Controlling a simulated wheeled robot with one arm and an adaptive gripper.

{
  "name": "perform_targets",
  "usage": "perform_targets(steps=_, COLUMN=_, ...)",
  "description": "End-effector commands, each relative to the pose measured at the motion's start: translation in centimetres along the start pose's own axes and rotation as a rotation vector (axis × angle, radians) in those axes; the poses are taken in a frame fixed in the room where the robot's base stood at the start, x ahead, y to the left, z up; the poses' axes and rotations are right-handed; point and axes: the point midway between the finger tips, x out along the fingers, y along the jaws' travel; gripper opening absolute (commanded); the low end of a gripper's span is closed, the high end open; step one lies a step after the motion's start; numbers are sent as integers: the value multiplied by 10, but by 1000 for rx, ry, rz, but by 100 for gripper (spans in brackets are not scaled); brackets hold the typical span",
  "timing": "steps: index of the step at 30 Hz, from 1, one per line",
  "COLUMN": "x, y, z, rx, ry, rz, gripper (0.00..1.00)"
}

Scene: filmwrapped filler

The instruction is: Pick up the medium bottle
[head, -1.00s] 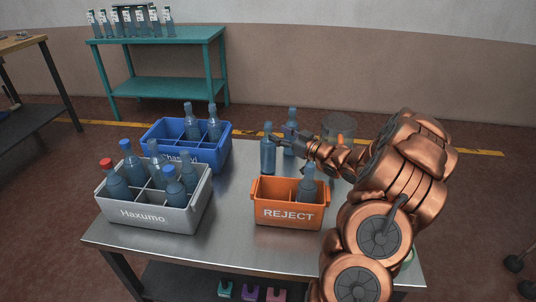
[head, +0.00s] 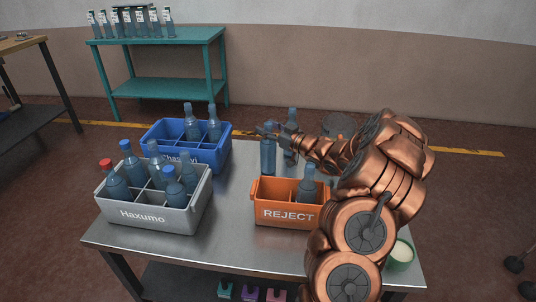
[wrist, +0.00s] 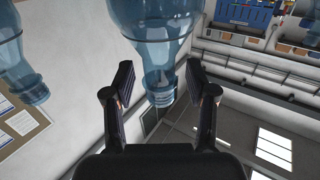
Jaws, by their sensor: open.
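Two clear blue bottles stand upright near the back of the steel table. The nearer bottle (head: 268,160) has its top covered by my gripper (head: 274,131); the other bottle (head: 291,117) stands just behind and to the right. I cannot tell for sure which is the medium one. In the wrist view, my open gripper (wrist: 160,82) has one finger on each side of a bottle's neck (wrist: 158,78), with gaps on both sides. A second bottle (wrist: 18,62) shows at the left edge there.
An orange REJECT crate (head: 288,216) holding a bottle stands in front. A grey Haxumo crate (head: 145,212) and a blue crate (head: 208,157), both holding bottles, stand left. A clear round container (head: 340,124) is partly behind my arm. Bare tabletop (head: 228,200) lies between the crates.

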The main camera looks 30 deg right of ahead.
Motion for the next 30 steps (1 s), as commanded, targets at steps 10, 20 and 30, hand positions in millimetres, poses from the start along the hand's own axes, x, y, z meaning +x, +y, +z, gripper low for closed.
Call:
perform_targets(steps=10, x=0, y=0, z=0, rx=0, ry=0, rz=0, gripper=23)
perform_targets(steps=20, x=0, y=0, z=0, rx=0, ry=0, rz=0, gripper=0)
perform_targets(steps=30, x=0, y=0, z=0, rx=0, ry=0, rz=1, gripper=0)
